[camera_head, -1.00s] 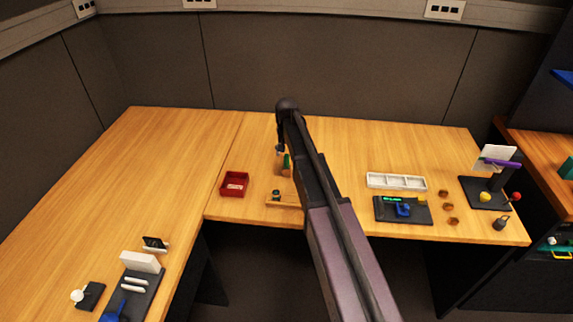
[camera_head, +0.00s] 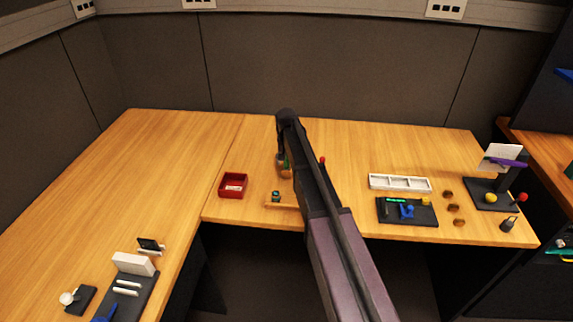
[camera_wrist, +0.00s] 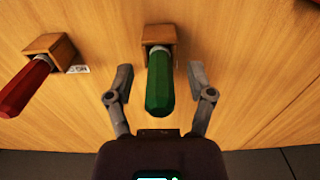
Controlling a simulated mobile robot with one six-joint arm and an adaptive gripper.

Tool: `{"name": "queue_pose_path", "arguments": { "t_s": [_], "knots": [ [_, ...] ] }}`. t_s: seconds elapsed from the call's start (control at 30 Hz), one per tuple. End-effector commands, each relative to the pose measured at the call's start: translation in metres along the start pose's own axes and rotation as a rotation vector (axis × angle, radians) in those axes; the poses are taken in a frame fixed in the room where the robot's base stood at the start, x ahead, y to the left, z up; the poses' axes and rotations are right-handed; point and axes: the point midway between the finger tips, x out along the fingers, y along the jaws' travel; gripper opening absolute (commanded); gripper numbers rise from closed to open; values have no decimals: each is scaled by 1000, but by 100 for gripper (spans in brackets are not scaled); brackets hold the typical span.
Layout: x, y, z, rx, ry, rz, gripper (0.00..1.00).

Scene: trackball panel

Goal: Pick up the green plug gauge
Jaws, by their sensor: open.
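The green plug gauge (camera_wrist: 160,85) sits in a small wooden block (camera_wrist: 158,36) in the wrist view, its green handle pointing toward the camera. In the head view only a bit of green (camera_head: 286,160) shows beside my arm. My gripper (camera_wrist: 160,80) is open, with one finger on each side of the green handle and a visible gap on both sides. I cannot tell whether the fingertips are level with the handle in depth. In the head view my arm hides most of this spot.
A red-handled gauge (camera_wrist: 25,86) stands in its own wooden block (camera_wrist: 50,50) to the left in the wrist view. In the head view a red bin (camera_head: 233,185) lies left of my arm. A white tray (camera_head: 399,183) and dark panel (camera_head: 407,211) lie to the right.

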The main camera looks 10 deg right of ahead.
Motion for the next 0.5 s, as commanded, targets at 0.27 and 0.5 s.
{"name": "queue_pose_path", "arguments": {
  "t_s": [0.27,0.5],
  "knots": [
    [0,0,0,0,0,0,69],
    [0,0,0,0,0,0,0]
  ]
}}
